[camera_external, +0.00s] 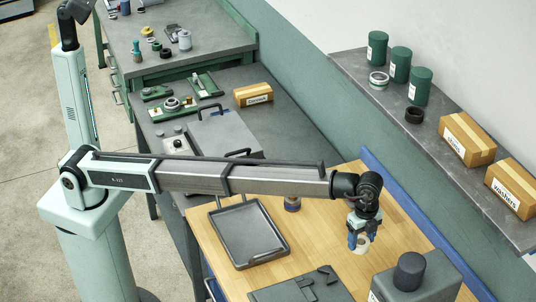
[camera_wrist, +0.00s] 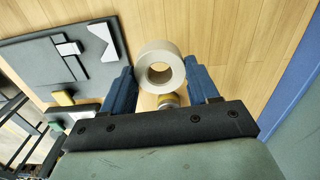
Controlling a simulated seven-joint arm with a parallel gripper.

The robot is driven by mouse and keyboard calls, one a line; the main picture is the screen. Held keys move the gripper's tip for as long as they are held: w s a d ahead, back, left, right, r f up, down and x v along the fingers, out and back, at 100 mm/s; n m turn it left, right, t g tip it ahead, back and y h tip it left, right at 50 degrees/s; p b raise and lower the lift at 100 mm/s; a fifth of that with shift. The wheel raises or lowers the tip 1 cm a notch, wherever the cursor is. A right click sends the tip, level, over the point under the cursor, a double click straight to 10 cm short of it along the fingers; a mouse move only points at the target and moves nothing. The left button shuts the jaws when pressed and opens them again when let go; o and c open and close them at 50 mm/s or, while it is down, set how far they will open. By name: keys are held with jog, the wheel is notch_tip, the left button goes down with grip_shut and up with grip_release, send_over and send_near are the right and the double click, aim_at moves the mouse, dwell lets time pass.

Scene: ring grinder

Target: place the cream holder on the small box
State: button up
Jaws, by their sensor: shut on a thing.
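The cream holder, a round cylinder with a hole through its middle, shows in the wrist view (camera_wrist: 160,67) between the two blue fingers of my gripper (camera_wrist: 163,85). In the external view, my gripper (camera_external: 361,232) points down above the wooden table, shut on the cream holder (camera_external: 360,246), whose lower part shows below the fingers. A small cardboard box (camera_external: 254,94) with a white label lies on the grey bench at the back, well to the left of my gripper. Its top looks bare.
A dark tray (camera_external: 250,235) lies on the wooden table, with a small jar (camera_external: 292,203) behind it. A grey machine (camera_external: 417,282) with a dark knob stands at the front right. Larger labelled boxes (camera_external: 467,139) and green canisters (camera_external: 400,64) stand on the wall shelf.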

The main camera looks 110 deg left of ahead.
jog(key=s+n, duration=0.4)
jog(key=s, duration=1.9)
jog(key=n, duration=1.5)
send_over(253, 90)
notch_tip(253, 90, down, 3)
jog(key=shift+m, duration=0.3)
jog(key=shift+f, duration=4.9)
jog(key=shift+f, duration=0.15)
jog(key=o, duration=1.1)
